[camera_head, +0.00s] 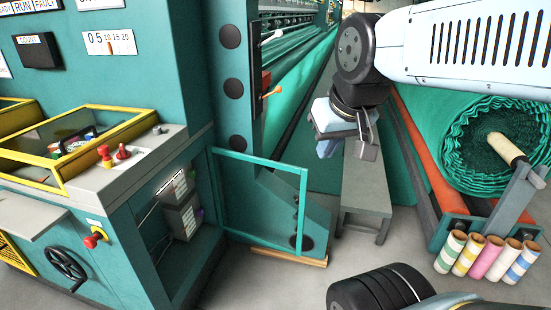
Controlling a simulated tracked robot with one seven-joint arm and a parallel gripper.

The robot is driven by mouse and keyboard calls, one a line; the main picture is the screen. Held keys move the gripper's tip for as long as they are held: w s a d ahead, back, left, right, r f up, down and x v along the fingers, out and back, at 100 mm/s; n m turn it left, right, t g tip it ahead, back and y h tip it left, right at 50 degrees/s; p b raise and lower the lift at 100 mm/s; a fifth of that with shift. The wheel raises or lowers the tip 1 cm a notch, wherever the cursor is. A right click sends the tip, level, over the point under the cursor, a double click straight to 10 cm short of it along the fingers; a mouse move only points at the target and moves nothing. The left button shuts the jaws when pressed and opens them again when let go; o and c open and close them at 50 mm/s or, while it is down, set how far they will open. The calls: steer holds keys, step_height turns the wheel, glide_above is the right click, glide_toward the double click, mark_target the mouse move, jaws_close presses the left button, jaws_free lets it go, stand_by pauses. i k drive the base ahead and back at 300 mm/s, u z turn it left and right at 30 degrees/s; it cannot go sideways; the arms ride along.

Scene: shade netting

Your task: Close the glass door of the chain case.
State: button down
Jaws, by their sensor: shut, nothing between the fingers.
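The chain case (158,262) is a teal cabinet in the lower part of the machine at left, with grey boxes and small items on a shelf inside. Its glass door (304,200) is a clear pane in a thin teal frame. The door stands open, swung out to the right from the case's right edge, so the case front is uncovered. My gripper (347,150) hangs to the right of the door and higher in the picture, pointing down. It is shut and empty, with a visible gap from the door.
A grey bench (366,185) stands below my gripper. A green net roll (490,145) and striped tubes (485,257) are at right.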

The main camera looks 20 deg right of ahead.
mark_target(304, 172)
steer(key=i, duration=1)
steer(key=u, duration=0.05)
